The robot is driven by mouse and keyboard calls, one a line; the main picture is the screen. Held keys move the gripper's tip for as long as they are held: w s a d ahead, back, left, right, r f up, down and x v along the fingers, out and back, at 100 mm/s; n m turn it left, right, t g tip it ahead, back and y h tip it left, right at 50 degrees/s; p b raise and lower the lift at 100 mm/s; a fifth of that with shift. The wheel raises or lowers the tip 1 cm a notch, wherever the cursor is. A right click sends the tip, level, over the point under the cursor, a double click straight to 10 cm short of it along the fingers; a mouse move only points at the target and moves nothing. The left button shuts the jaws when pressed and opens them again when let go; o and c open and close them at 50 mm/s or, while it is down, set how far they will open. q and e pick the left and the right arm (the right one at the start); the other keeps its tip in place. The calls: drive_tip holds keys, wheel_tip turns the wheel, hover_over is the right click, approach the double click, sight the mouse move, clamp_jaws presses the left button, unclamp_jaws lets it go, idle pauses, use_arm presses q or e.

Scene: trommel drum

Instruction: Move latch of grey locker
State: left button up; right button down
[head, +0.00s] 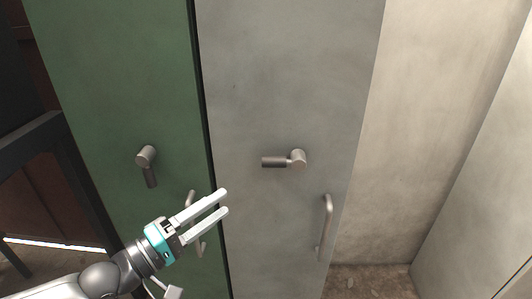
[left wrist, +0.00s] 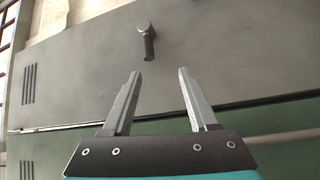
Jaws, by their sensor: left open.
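The grey locker (head: 275,90) stands in the middle of the head view. Its latch (head: 284,160) is a round metal knob with a short lever lying level and pointing left. In the left wrist view the same latch (left wrist: 147,42) shows beyond the fingertips, between their lines and apart from them. My left gripper (head: 223,201) is open and empty, below and left of the latch, in front of the seam between the lockers. Its two fingers also show spread in the left wrist view (left wrist: 158,72). My right gripper is not in view.
A vertical pull handle (head: 326,228) is on the grey locker's lower right. The green locker (head: 115,60) at left has a latch (head: 147,166) pointing down and a handle partly behind my gripper. A pale wall (head: 435,130) is at right. A dark frame (head: 60,150) stands far left.

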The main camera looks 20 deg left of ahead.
sight(278, 160)
use_arm(q)
drive_tip(key=shift+h, duration=0.3)
drive_tip(key=shift+s+d+r+x, duration=0.15)
drive_tip(key=shift+r+x, duration=0.15)
drive_tip(key=shift+x, duration=2.3)
drive_tip(key=shift+s+d+r+x, duration=0.1)
drive_tip(key=shift+r+x, duration=0.25)
drive_tip(key=shift+x, duration=2.25)
drive_tip(key=shift+s+d+r+x, duration=0.15)
drive_tip(key=shift+r+x, duration=0.15)
drive_tip(key=shift+x, duration=2.3)
clamp_jaws()
